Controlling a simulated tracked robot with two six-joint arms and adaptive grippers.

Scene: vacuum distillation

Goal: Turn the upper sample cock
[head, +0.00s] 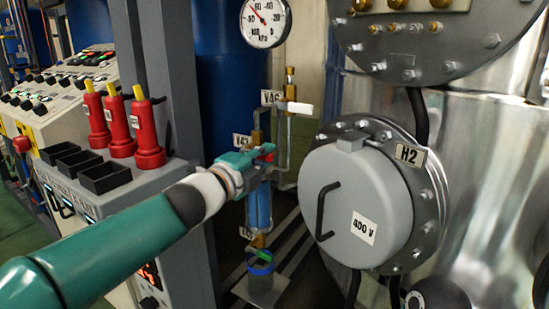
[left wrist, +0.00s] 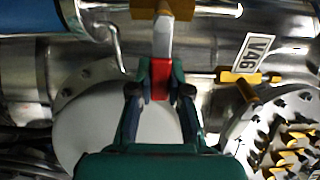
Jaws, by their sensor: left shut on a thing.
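My left gripper (head: 262,160) reaches in from the left in the head view, in front of the sampling pipework. It is shut on a red grip at the end of a grey lever (left wrist: 163,42). In the left wrist view, my left gripper's fingers (left wrist: 160,88) hold the red grip (left wrist: 160,72) between them. The lever runs up to a brass body (left wrist: 163,13). A separate cock with a white handle (head: 299,108) stands above and to the right of the gripper in the head view. The held cock's body is largely hidden there. My right gripper is not in view.
A V46 tag (left wrist: 260,47) hangs near a brass fitting. The grey H2 heater cover (head: 350,195) bulges to the right of the gripper. A pressure gauge (head: 266,22) is above. A blue sample vessel (head: 261,262) stands below. Red torches (head: 148,135) stand at left.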

